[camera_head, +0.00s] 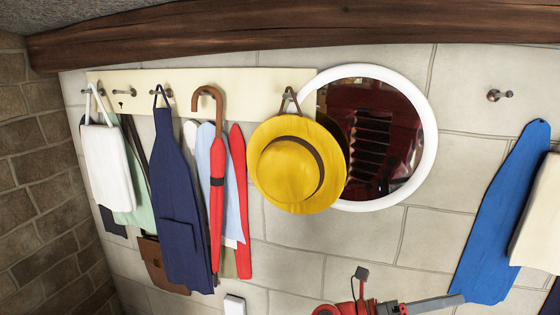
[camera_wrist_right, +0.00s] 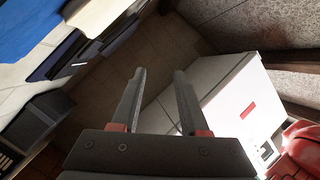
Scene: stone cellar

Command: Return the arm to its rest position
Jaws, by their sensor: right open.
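My right gripper (camera_head: 458,299) shows at the bottom edge of the head view, with its grey fingers pointing right. In the right wrist view its two dark fingers (camera_wrist_right: 160,76) stand apart with nothing between them. My red right arm (camera_head: 346,309) is mostly cut off by the bottom edge. My left arm and left gripper are not in view.
A yellow hat (camera_head: 287,165), red umbrella (camera_head: 216,200), navy apron (camera_head: 178,190) and white bag (camera_head: 106,160) hang from a pale rack (camera_head: 240,80). A round mirror (camera_head: 430,135), empty hook (camera_head: 495,95) and blue garment (camera_head: 508,220) are rightward. A white box (camera_wrist_right: 240,110) shows in the wrist view.

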